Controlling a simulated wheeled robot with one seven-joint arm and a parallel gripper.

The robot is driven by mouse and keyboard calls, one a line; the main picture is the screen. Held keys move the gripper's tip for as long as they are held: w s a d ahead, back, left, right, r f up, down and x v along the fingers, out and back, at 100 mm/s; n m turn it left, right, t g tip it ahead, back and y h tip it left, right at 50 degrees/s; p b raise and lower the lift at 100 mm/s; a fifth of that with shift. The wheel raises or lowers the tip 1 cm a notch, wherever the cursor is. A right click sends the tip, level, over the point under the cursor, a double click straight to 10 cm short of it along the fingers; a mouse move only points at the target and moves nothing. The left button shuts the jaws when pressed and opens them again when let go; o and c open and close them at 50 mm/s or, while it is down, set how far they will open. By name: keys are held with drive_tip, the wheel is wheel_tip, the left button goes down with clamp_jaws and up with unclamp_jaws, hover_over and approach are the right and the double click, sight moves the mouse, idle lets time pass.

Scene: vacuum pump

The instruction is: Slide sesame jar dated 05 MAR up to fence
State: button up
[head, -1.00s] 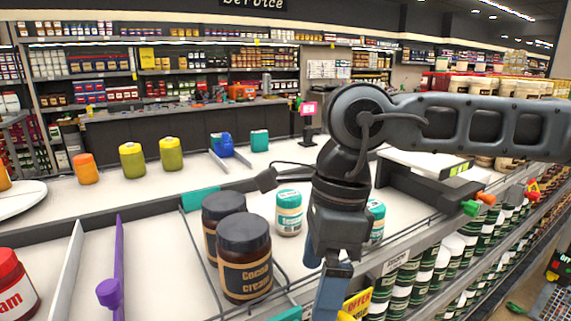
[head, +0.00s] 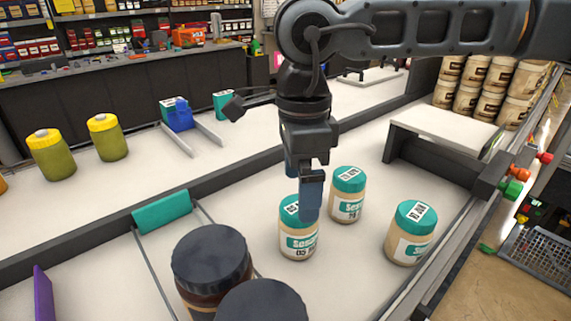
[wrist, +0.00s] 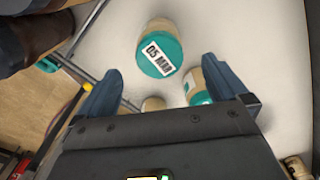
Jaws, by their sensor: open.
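The sesame jar dated 05 MAR (wrist: 160,55) has a teal lid and lies just beyond my fingertips in the wrist view. By the layout, it is the left of three upright sesame jars in the head view (head: 297,242). My gripper (head: 302,190) is open; one finger covers part of that jar's lid there. In the wrist view, no finger of my gripper (wrist: 160,72) visibly grasps it. A second sesame jar (head: 347,197) stands behind and right, a third (head: 411,236) further right. I cannot tell whether the dark bar (head: 105,232) or a wire divider (head: 155,270) is the fence.
A teal block (head: 162,211) sits by the dark bar. A raised white platform (head: 445,127) stands at the right. Shelf surface between the second and third jars is clear.

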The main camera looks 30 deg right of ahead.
sight(298, 228)
idle(0.3)
drive_tip(key=shift+f+p, duration=0.75)
drive_tip(key=shift+f, duration=3.15)
drive_tip(key=shift+c, duration=0.4)
drive_tip(key=c, duration=1.2)
